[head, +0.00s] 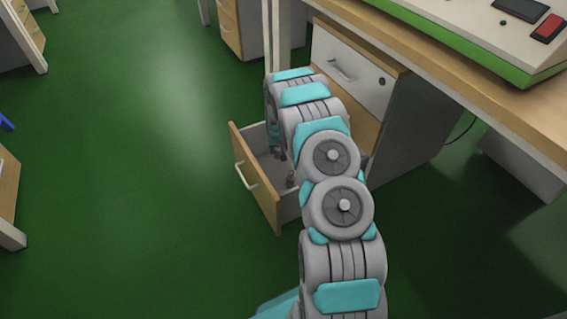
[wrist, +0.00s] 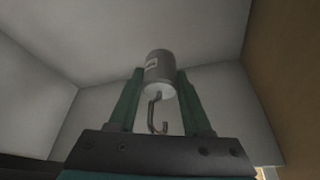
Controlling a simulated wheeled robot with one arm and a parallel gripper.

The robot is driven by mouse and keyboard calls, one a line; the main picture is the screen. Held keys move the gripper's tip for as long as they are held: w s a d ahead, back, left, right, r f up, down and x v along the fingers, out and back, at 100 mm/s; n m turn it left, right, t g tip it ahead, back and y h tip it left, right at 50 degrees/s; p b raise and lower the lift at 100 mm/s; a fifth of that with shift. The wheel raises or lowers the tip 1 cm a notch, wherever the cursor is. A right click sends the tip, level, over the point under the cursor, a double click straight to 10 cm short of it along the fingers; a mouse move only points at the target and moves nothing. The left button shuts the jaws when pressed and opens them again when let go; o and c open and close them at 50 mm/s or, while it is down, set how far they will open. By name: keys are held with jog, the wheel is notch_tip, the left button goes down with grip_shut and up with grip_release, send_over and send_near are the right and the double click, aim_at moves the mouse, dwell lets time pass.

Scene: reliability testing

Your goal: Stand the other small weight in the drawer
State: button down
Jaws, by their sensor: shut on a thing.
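The open drawer (head: 255,190) of the desk cabinet has pale inner walls and a wooden front with a white handle. My gripper (wrist: 160,76) is inside the drawer and shut on another small weight, a grey metal cylinder (wrist: 159,66) with a pale label and a bent hook pointing back toward the wrist. In the head view my arm covers most of the gripper and hides the held weight. I cannot tell whether the held weight touches the drawer floor.
The cabinet (head: 350,75) has a closed upper drawer above the open one. The desk top (head: 450,70) overhangs on the right with a white and green device on it. The green floor (head: 140,200) left of the drawer is clear.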

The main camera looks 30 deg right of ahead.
jog(key=shift+f+b, duration=0.4)
jog(key=shift+f, duration=2.8)
jog(key=shift+f, duration=0.15)
jog(key=shift+c, duration=1.7)
grip_release()
